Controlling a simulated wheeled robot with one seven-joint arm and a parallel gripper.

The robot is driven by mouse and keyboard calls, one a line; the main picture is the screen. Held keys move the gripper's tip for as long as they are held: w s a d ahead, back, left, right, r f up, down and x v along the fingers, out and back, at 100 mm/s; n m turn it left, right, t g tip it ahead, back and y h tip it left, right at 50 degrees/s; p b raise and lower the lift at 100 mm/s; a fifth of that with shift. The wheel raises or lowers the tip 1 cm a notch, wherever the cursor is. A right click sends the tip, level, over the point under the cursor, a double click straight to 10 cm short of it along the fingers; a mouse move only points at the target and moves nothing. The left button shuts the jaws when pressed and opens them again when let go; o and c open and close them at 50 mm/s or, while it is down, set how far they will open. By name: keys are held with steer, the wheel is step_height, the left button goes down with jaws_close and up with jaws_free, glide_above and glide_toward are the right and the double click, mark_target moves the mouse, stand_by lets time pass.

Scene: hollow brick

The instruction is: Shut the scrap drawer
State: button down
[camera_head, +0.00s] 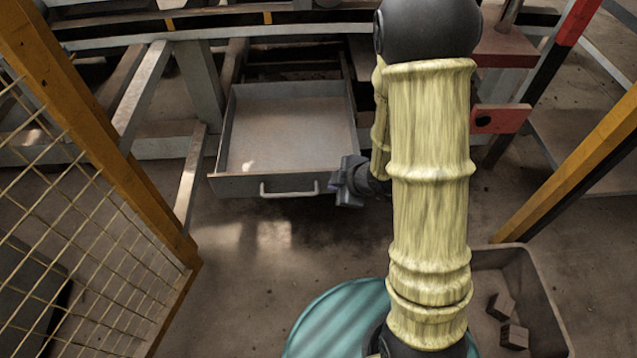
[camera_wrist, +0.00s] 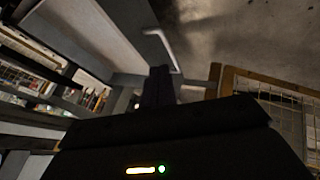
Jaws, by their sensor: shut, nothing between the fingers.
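The scrap drawer (camera_head: 288,130) is a grey metal tray, pulled well out from under the frame in the head view, and it looks empty. Its front panel (camera_head: 235,186) faces me, with a pale bar handle (camera_head: 289,190) at the middle. My gripper (camera_head: 340,188) is shut and empty at the right end of the drawer front, to the right of the handle. I cannot tell whether it touches the panel. In the wrist view my dark gripper (camera_wrist: 158,85) lies close to the drawer front (camera_wrist: 130,78), and the handle (camera_wrist: 163,45) shows just beyond it.
A mesh panel with an orange post (camera_head: 180,245) stands at the left. An orange post (camera_head: 570,165) stands at the right. A grey bin (camera_head: 540,300) with blocks sits at the lower right. The floor before the drawer (camera_head: 240,260) is clear.

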steer(key=b, duration=0.5)
glide_toward(312, 178)
step_height(312, 178, down, 4)
steer(key=s+a, duration=0.2)
steer(key=w+b, duration=0.1)
steer(key=w, duration=0.2)
steer(key=shift+w, duration=0.7)
